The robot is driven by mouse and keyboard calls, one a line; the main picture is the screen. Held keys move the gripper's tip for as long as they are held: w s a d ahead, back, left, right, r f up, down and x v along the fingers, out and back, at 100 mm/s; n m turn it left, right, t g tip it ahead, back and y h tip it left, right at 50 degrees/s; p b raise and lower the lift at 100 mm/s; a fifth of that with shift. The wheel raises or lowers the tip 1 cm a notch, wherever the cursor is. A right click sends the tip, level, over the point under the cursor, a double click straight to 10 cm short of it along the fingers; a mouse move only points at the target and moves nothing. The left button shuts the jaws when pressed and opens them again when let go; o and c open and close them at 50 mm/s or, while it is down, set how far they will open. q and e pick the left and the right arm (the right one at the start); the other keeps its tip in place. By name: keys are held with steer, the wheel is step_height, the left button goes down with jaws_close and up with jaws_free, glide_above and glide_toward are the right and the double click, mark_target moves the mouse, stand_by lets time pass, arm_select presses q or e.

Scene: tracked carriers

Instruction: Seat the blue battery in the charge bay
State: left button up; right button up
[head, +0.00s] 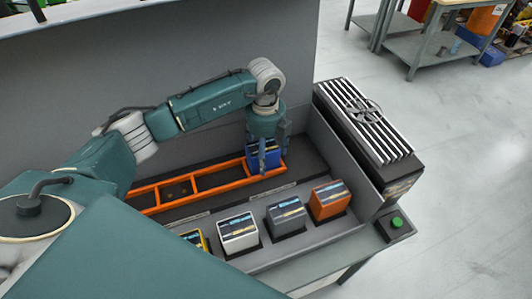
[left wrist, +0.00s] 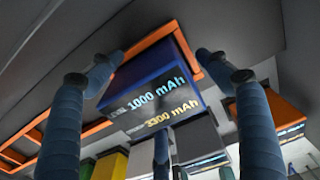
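The blue battery (head: 264,156) stands at the right end of the orange frame (head: 218,180), and its lower part is hidden. In the left wrist view the blue battery (left wrist: 150,95) shows its lettered face, with orange rails around its far end. My left gripper (head: 267,148) is over the battery. In the left wrist view the fingers of my left gripper (left wrist: 155,62) are spread to either side of it, and the right finger looks apart from its side. I cannot tell for certain which part is the charge bay. My right gripper is not in view.
Yellow (head: 194,238), white (head: 238,233), grey (head: 287,214) and orange (head: 329,200) batteries stand in a row in front of the frame. A ribbed-top unit (head: 365,125) and a green button (head: 396,223) are at the right. A grey wall (head: 150,70) rises behind.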

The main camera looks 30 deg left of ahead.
arm_select(q)
step_height(320, 180, up, 12)
steer(key=shift+a, duration=0.1)
stand_by(0.5)
stand_by(0.4)
